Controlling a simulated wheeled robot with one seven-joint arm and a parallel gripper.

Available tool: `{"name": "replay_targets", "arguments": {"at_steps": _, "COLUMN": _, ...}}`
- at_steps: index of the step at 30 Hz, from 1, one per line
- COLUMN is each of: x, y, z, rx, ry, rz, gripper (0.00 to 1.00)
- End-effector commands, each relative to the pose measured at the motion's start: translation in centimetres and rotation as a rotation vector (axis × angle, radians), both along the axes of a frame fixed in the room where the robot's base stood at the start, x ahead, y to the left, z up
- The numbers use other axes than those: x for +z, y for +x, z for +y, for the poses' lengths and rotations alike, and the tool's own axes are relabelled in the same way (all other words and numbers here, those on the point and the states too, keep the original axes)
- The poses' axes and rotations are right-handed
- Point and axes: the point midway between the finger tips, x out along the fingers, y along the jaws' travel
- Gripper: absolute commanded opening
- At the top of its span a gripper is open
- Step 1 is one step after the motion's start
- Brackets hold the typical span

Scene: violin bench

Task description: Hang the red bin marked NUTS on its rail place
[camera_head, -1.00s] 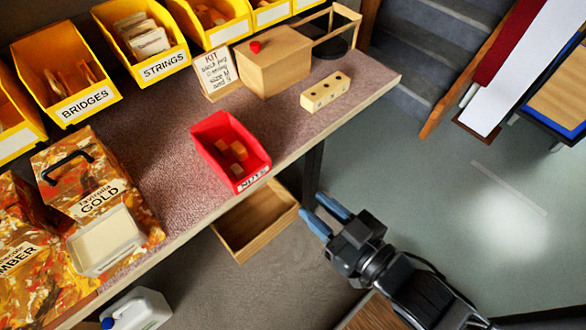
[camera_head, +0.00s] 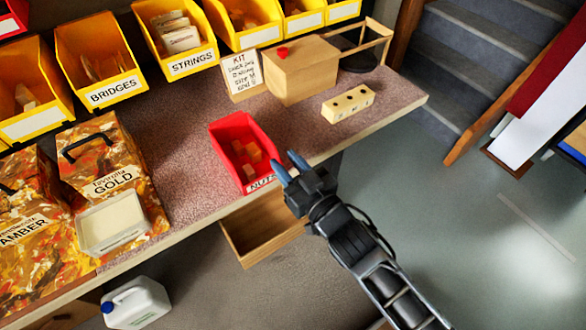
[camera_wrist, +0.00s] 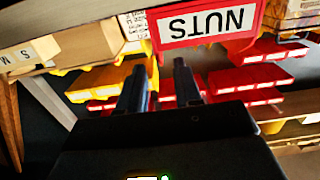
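The red bin marked NUTS (camera_head: 230,131) stands on the bench top near its front edge, with several small wooden pieces inside. Its label faces the front edge. In the wrist view the bin's label (camera_wrist: 207,24) shows upside down, just beyond the fingertips. My gripper (camera_head: 286,167) is at the bin's front right corner, by the label end. Its two blue-tipped fingers are apart, and in the wrist view nothing is between them (camera_wrist: 160,80). I cannot tell whether a finger touches the bin. The rail holds a row of yellow bins, including BRIDGES (camera_head: 100,65) and STRINGS (camera_head: 172,40).
An open drawer (camera_head: 262,228) juts out below the bench. GOLD (camera_head: 110,170) and AMBER (camera_head: 30,235) cases stand left.

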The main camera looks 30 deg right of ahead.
Motion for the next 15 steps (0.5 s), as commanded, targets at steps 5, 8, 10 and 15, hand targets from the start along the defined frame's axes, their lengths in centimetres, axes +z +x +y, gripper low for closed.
{"name": "replay_targets", "arguments": {"at_steps": 5, "x": 0.0, "y": 1.4, "z": 0.0, "rx": 0.0, "ry": 0.001, "rz": -0.001, "gripper": 0.34}}
{"name": "replay_targets", "arguments": {"at_steps": 8, "x": 0.0, "y": 2.1, "z": 0.0, "rx": 0.0, "ry": 0.0, "rz": -0.001, "gripper": 0.34}}
{"name": "replay_targets", "arguments": {"at_steps": 10, "x": 0.0, "y": 2.6, "z": 0.0, "rx": 0.0, "ry": -0.001, "rz": -0.001, "gripper": 0.34}}
{"name": "replay_targets", "arguments": {"at_steps": 15, "x": -0.1, "y": 3.8, "z": 0.0, "rx": 0.0, "ry": -0.001, "rz": -0.001, "gripper": 0.34}}
